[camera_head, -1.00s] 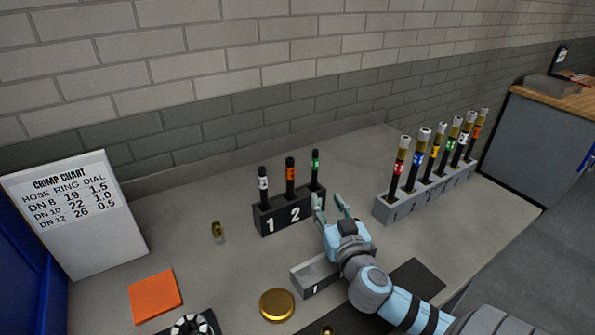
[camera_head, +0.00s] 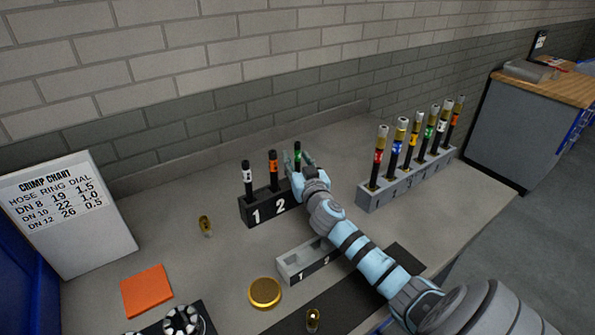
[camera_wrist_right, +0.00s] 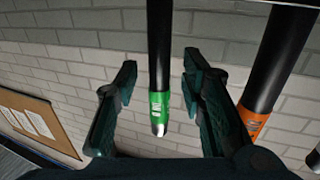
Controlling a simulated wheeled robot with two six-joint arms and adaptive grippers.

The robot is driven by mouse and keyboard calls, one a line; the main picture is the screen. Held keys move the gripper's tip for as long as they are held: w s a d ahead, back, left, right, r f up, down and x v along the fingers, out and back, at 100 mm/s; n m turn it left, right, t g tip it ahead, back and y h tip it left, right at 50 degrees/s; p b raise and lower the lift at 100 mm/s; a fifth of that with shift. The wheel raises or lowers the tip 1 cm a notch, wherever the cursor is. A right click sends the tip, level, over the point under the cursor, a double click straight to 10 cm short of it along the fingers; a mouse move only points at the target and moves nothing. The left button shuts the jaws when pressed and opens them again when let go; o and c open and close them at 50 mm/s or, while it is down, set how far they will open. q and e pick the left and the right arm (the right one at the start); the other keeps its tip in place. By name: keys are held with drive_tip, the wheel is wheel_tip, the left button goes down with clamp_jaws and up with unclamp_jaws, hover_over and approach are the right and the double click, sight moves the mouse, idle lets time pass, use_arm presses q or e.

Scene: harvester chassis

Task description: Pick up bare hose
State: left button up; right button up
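Three bare black hoses stand upright in a dark block (camera_head: 247,211) numbered 1 and 2, its third slot hidden by my arm. They carry a white band (camera_head: 248,178), an orange band (camera_head: 273,169) and a green band (camera_head: 297,151). My right gripper (camera_head: 298,162) is at the green-banded hose. In the right wrist view my right gripper (camera_wrist_right: 160,75) is open, with one finger on each side of the green-banded hose (camera_wrist_right: 159,60) and gaps showing between. The orange-banded hose (camera_wrist_right: 275,70) stands just outside the right finger. My left gripper is not in view.
A grey rack (camera_head: 376,198) with several hoses with metal ends stands to the right. A small grey tray (camera_head: 291,271), a gold disc (camera_head: 265,293), an orange pad (camera_head: 147,290) and a brass fitting (camera_head: 206,226) lie nearer. A crimp chart (camera_head: 68,213) stands at left.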

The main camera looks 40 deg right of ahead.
clamp_jaws()
drive_tip(key=shift+r, duration=0.1)
